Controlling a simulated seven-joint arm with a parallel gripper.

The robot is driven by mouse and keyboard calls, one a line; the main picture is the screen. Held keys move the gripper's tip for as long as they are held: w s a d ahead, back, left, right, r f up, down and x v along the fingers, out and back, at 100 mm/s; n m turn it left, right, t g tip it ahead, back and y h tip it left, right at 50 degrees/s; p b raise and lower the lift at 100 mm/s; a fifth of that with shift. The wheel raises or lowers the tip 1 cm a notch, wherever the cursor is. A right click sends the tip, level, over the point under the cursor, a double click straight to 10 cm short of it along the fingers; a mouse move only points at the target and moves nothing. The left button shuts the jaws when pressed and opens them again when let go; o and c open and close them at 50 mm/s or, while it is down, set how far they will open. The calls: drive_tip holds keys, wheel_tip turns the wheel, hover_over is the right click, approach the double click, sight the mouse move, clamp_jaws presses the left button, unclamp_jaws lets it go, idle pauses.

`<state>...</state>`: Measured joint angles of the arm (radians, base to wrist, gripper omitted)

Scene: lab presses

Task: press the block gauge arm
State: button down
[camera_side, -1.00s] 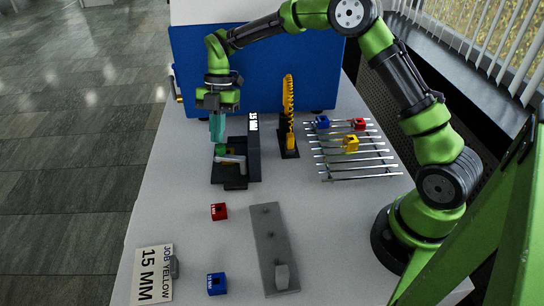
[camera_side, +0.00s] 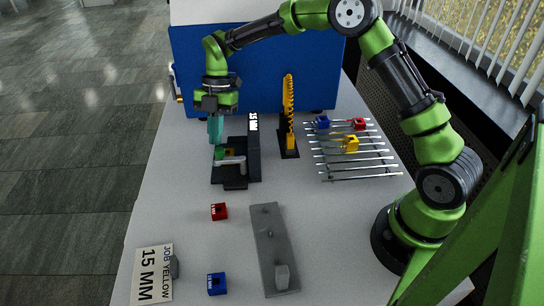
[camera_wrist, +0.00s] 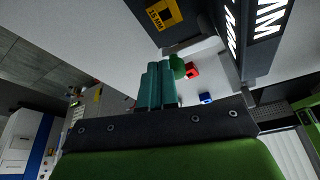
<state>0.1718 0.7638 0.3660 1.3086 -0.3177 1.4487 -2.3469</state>
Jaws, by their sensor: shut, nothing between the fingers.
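The black block gauge (camera_side: 254,165) stands on the table below the blue panel, with a 15 MM label on its upright part. Its pale arm (camera_side: 233,161) lies across it, with a green knob (camera_side: 219,153) at the left end. My gripper (camera_side: 215,142) points down with its teal fingers shut and empty, just above or beside the knob; I cannot tell whether they touch it. In the wrist view the closed fingers (camera_wrist: 157,85) overlap the area next to the green knob (camera_wrist: 178,66). The gauge's label (camera_wrist: 268,20) shows at the top right.
A yellow chain-like upright (camera_side: 289,115) stands right of the gauge. A rack (camera_side: 360,164) holds blue, red and yellow blocks.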

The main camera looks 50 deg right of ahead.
drive_tip(key=w+a+v, duration=0.1)
drive_tip(key=v, duration=0.8)
drive_tip(key=shift+w+r, duration=0.2)
drive_tip(key=shift+r, duration=0.25)
drive_tip(key=shift+d, duration=0.15)
